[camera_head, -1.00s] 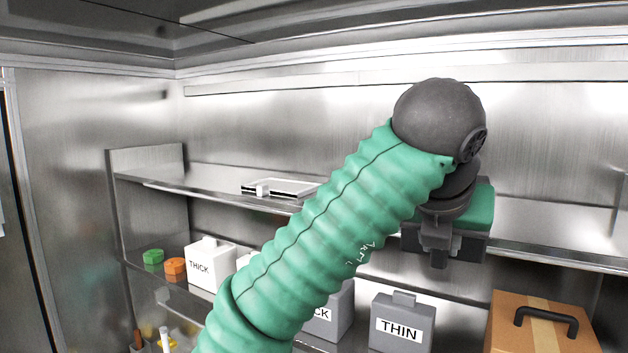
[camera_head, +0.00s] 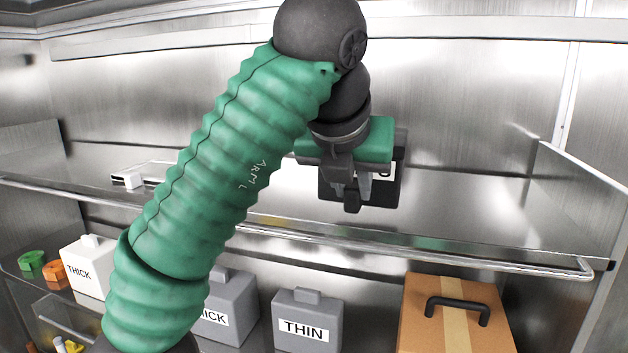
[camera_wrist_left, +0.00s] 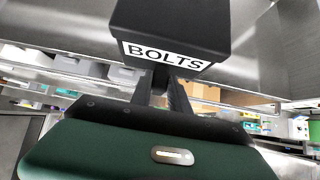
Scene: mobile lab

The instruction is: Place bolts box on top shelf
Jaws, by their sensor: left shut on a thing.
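The black bolts box (camera_wrist_left: 172,30) with a white BOLTS label fills the top of the left wrist view. My left gripper (camera_wrist_left: 168,88) is shut on it at the label side. In the head view my left gripper (camera_head: 352,192) is at the top shelf's height, with the dark box (camera_head: 385,190) partly hidden behind it. The top shelf (camera_head: 470,210) runs across the head view with a rail along its front edge. I cannot tell whether the box touches the shelf. My right gripper is not in view.
A flat white item (camera_head: 130,178) lies on the top shelf at left. Below stand a white THICK box (camera_head: 88,265), a grey THICK box (camera_head: 230,310), a grey THIN box (camera_head: 305,322) and a brown case (camera_head: 455,318). The top shelf's right part is clear.

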